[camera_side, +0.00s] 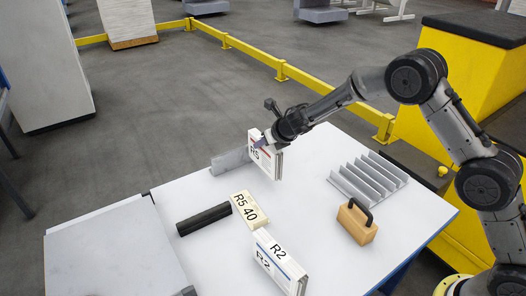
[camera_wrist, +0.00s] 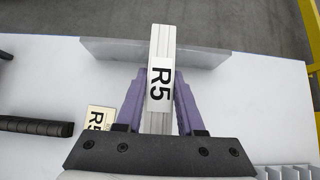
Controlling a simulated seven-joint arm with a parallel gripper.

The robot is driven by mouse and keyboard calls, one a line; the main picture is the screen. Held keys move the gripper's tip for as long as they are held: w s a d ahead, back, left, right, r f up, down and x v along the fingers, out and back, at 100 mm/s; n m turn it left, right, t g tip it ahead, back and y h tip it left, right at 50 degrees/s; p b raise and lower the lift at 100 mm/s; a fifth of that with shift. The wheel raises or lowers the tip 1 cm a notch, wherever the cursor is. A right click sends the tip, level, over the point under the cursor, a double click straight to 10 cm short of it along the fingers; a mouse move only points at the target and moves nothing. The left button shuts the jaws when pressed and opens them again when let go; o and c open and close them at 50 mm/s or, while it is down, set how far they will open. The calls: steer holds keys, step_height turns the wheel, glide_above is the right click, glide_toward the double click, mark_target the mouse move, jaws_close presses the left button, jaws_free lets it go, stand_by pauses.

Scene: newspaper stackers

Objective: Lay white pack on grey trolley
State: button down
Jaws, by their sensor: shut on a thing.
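A white pack marked R5 (camera_side: 264,160) is upright in my gripper (camera_side: 266,142), over the far part of the white table. In the wrist view the purple fingers of my gripper (camera_wrist: 158,100) close on both sides of the white pack (camera_wrist: 160,50). Its lower edge is at or near the tabletop; I cannot tell whether it touches. A flat grey surface, apparently the grey trolley (camera_side: 110,250), adjoins the table's left side in the side view. Its top is bare. It is not seen in the wrist view.
A grey upright plate (camera_side: 228,161) stands beside the held pack. A black bar (camera_side: 203,219), a cream pack marked R5 40 (camera_side: 249,210) and a white R2 pack (camera_side: 282,264) lie between pack and trolley or nearer. A ribbed rack (camera_side: 366,180) and handled wooden block (camera_side: 356,224) are right.

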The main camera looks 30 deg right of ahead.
mark_target(263, 150)
steer(key=shift+w+f, duration=0.4)
steer(key=shift+f, duration=1.35)
steer(key=shift+f, duration=0.15)
steer(key=c, duration=0.5)
jaws_free()
steer(key=shift+s+f, duration=0.1)
steer(key=shift+s+r, duration=0.15)
steer(key=shift+r, duration=0.2)
steer(key=v, duration=1.1)
steer(key=shift+s+r, duration=0.15)
steer(key=shift+s, duration=0.05)
